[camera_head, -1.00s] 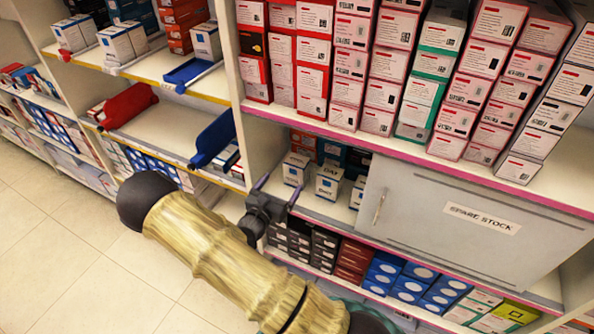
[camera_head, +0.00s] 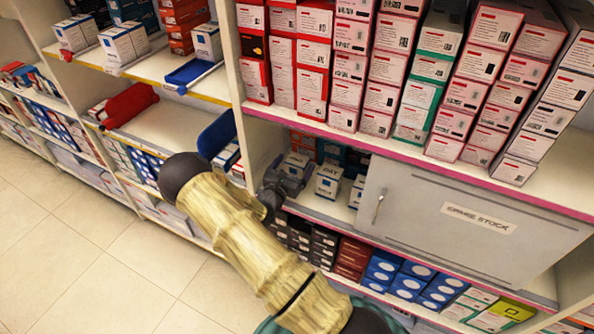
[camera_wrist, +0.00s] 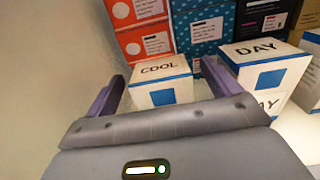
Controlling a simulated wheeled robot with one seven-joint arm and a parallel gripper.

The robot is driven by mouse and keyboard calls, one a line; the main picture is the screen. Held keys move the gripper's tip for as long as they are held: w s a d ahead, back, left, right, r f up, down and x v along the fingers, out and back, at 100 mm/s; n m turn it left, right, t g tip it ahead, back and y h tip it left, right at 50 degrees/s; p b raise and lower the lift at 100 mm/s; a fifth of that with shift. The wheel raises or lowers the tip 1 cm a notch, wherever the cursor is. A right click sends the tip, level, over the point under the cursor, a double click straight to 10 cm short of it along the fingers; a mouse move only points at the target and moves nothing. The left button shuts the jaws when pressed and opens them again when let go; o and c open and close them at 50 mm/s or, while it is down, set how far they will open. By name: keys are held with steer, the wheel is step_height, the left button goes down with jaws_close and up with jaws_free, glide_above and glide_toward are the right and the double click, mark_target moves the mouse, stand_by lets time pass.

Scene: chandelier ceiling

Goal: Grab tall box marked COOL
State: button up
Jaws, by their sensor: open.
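The box marked COOL (camera_wrist: 162,88) is white with blue edges and a blue square on its front. In the wrist view it stands between the two fingers of my gripper (camera_wrist: 161,72), which is open. The fingers lie left and right of the box, and the gripper's body hides its lower part. In the head view my gripper (camera_head: 284,180) reaches into the shelf bay left of the grey door and covers most of a white box (camera_head: 298,158) there. I cannot see the fingers touching the box.
Orange boxes (camera_wrist: 138,42) and teal boxes (camera_wrist: 203,22) are stacked behind. A pale wall (camera_wrist: 60,70) is at left. The grey SPARE STOCK door (camera_head: 460,235) is at right.

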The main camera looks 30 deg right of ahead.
mark_target(301, 156)
steer(key=x, duration=0.4)
steer(key=shift+w+d+f+p, duration=0.15)
steer(key=shift+f+p, duration=0.15)
steer(key=shift+p, duration=0.1)
steer(key=c, duration=1.1)
steer(key=shift+r, duration=0.1)
step_height(301, 156, up, 10)
steer(key=shift+f+b, duration=0.1)
steer(key=shift+b, duration=0.35)
